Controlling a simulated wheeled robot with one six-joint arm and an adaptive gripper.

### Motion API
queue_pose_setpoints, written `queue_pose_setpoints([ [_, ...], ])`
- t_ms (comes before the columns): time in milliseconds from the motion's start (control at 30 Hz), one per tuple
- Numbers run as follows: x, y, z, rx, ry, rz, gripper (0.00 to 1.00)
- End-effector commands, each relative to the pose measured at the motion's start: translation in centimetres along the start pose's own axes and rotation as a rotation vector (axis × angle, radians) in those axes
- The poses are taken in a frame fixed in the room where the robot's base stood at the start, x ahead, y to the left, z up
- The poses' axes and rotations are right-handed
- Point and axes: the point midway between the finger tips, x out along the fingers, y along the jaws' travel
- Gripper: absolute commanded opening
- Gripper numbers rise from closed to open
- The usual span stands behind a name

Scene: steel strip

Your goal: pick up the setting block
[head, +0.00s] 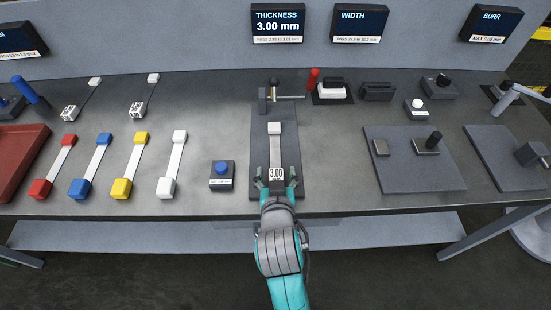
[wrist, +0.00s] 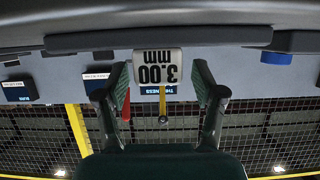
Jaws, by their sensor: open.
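The setting block (head: 276,174) is a white piece marked 3.00, at the near end of a pale bar (head: 275,150) with a white far end. It lies on the dark plate (head: 262,128) at the middle of the bench. My gripper (head: 277,180) is at its near end, one finger on each side. In the wrist view the 3.00 mm block (wrist: 158,66) stands between the two open fingers (wrist: 161,82), with a small gap visible on each side. Whether the bar's underside touches the plate is hidden.
A gauge stand (head: 274,95) with a side rod stands behind the bar. A blue button box (head: 222,175) is close on the left, beside several coloured-ended strips (head: 132,168). A dark plate (head: 400,180) with small blocks lies right. Bare bench lies between.

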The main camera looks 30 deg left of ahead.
Motion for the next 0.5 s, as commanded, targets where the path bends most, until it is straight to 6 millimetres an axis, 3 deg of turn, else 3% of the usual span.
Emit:
queue_pose_setpoints([
  [200,2.4,0.1,0.0,-0.001,-0.001,0.000,0.69],
  [467,2.6,0.1,0.0,-0.001,0.000,-0.001,0.69],
  [500,2.6,0.1,0.0,-0.001,0.000,-0.001,0.61],
])
